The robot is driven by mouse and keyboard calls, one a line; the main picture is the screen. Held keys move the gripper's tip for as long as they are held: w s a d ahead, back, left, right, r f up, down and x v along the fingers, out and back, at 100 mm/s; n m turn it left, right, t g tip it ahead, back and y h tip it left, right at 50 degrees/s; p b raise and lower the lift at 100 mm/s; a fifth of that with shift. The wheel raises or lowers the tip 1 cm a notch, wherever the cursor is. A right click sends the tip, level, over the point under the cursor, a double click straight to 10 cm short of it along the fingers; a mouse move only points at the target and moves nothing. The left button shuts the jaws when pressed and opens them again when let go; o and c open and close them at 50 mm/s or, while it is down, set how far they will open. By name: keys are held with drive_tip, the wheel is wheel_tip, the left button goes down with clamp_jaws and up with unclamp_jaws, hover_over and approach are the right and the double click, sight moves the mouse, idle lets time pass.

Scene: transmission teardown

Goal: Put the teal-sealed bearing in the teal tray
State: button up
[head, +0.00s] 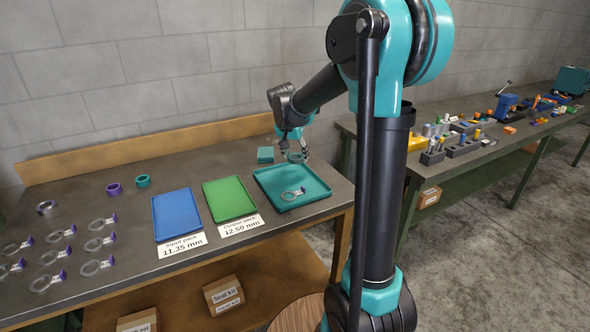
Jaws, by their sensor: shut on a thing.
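My gripper (297,154) hangs above the back part of the teal tray (277,203), fingers down. It is shut on a small part between its fingers, apparently the teal-sealed bearing. The fingers largely hide it, and its seal colour is hard to make out. The held part looks clear of the tray floor. A plain teal ring (143,182) sits on the bench at the back left.
A green tray (229,199) and a blue tray (177,213) lie left of the teal one, with labels in front. A teal block (265,155) sits behind it. A purple ring (114,190), a grey purple-marked bearing (46,208) and several tagged rings (93,244) occupy the left.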

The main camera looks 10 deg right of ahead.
sight(297, 174)
drive_tip(key=shift+f, duration=3.1)
drive_tip(key=shift+f, duration=0.1)
drive_tip(key=o, duration=1.3)
drive_tip(key=v, duration=1.2)
